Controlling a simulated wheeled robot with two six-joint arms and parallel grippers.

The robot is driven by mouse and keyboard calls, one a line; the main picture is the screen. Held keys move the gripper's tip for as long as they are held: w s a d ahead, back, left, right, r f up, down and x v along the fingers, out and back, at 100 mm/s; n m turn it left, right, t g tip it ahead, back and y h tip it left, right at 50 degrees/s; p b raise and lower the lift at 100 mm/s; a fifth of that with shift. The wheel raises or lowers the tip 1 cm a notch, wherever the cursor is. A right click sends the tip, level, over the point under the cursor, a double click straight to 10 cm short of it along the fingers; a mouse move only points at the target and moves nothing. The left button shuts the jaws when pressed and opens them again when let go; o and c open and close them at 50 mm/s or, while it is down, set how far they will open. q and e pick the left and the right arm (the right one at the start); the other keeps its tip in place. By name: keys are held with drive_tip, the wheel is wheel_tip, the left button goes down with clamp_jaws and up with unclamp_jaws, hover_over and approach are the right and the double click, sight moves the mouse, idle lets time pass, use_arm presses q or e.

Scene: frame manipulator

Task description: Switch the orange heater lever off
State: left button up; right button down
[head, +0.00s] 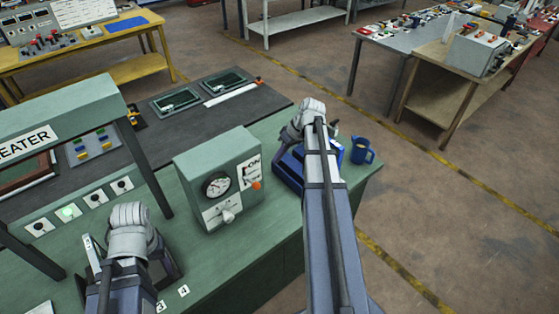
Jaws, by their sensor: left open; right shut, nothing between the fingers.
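The orange heater lever (256,184) is on the front of a green control box (187,172), at the right of its face beside an ON/OFF label (249,170). Its orange tip sits low, near the OFF end, but I cannot tell its exact setting. The box also has a round gauge (217,184) and a white knob (228,214). My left gripper (132,222) is open at the lower left, in front of the bench and left of the box. My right gripper (311,108) is shut and empty, right of and beyond the lever. The fingertips of both are mostly hidden.
A green frame with a HEATER sign (25,142) stands at the left. A blue tray (287,168) and blue mug (362,151) are on the bench's right end. The floor to the right is clear.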

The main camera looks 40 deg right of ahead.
sight(256, 186)
drive_tip(key=w+a+f+b, duration=0.1)
drive_tip(key=a+f+b, duration=0.4)
drive_tip(key=f, duration=0.3)
drive_tip(key=shift+w+a+b, duration=0.2)
drive_tip(key=shift+w+b, duration=0.05)
drive_tip(key=shift+b, duration=0.6)
drive_tip(key=f+t+b, duration=0.1)
drive_tip(key=t+b, duration=0.1)
drive_tip(key=b, duration=0.1)
drive_tip(key=s+f+t+b, duration=0.1)
drive_tip(key=f+t+b, duration=0.1)
drive_tip(key=b, duration=0.2)
drive_tip(key=s+f+n+t+y+b, duration=0.1)
drive_tip(key=b, duration=0.2)
drive_tip(key=shift+f+t, duration=0.2)
drive_tip(key=shift+t, duration=0.2)
drive_tip(key=shift+d+r, duration=0.1)
drive_tip(key=shift+r, duration=0.05)
